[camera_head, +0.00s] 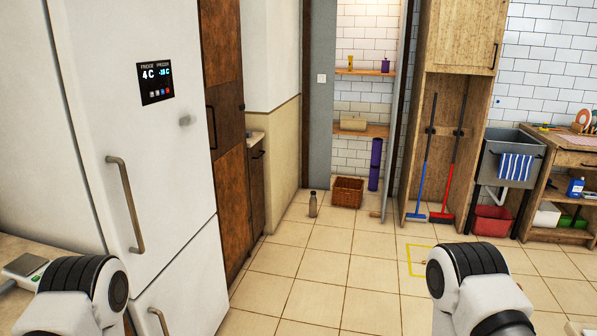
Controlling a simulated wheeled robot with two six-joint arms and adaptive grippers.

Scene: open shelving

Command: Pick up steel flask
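A steel flask (313,204) stands upright on the tiled floor in the head view, some distance ahead, just left of a wicker basket (347,191). It is small in the picture and nothing covers it. My two arms show only as white and black links at the lower left and lower right edges. Neither gripper's fingers can be seen. Both arms are far from the flask, and nothing of mine touches it.
A white fridge (150,200) stands close on the left, beside brown cabinets (226,130). A doorway with shelves (362,130) is behind the basket. A blue broom (422,170) and a red one (455,170) hang at right. The tiled floor (330,270) ahead is clear.

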